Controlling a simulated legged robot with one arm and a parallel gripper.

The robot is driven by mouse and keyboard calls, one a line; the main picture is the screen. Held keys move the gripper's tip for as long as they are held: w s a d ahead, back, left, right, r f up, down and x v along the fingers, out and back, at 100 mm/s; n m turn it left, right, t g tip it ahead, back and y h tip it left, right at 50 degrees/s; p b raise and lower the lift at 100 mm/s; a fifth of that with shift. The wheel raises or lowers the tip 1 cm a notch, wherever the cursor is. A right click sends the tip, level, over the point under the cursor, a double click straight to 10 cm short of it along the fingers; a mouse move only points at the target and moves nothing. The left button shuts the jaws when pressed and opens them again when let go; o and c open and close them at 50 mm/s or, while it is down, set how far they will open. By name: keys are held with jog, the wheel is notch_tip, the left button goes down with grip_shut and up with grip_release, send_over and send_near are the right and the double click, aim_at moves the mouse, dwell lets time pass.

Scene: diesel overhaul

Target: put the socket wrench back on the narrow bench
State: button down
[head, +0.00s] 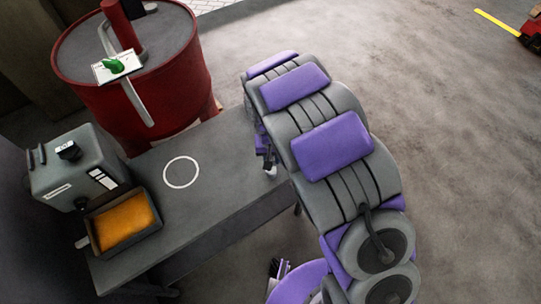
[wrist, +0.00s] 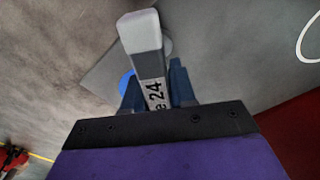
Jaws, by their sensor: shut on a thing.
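The narrow bench (head: 225,205) is a grey top running diagonally across the head view, with a white ring (head: 181,172) painted on it. In the wrist view my gripper (wrist: 157,90) has its dark blue fingers shut on a grey bar with a pale end and the marking "e 24", which I take to be the socket wrench (wrist: 143,40). In the head view my arm covers most of the gripper; a small pale tip shows beside the bench's right end. Part of a white ring shows at the wrist view's right edge.
An orange-filled tray (head: 150,196) and a grey box-shaped unit (head: 78,165) occupy the bench's left end. A red drum (head: 150,95) stands behind the bench, with a white card and green object (head: 115,65) on it. The bench around the ring is clear.

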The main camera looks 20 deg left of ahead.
jog(key=shift+f, duration=0.1)
dwell(0.3)
jog(key=shift+f, duration=0.85)
jog(key=shift+c, duration=1.4)
grip_release()
jog(key=shift+r+p, duration=1.45)
jog(key=shift+r, duration=3.1)
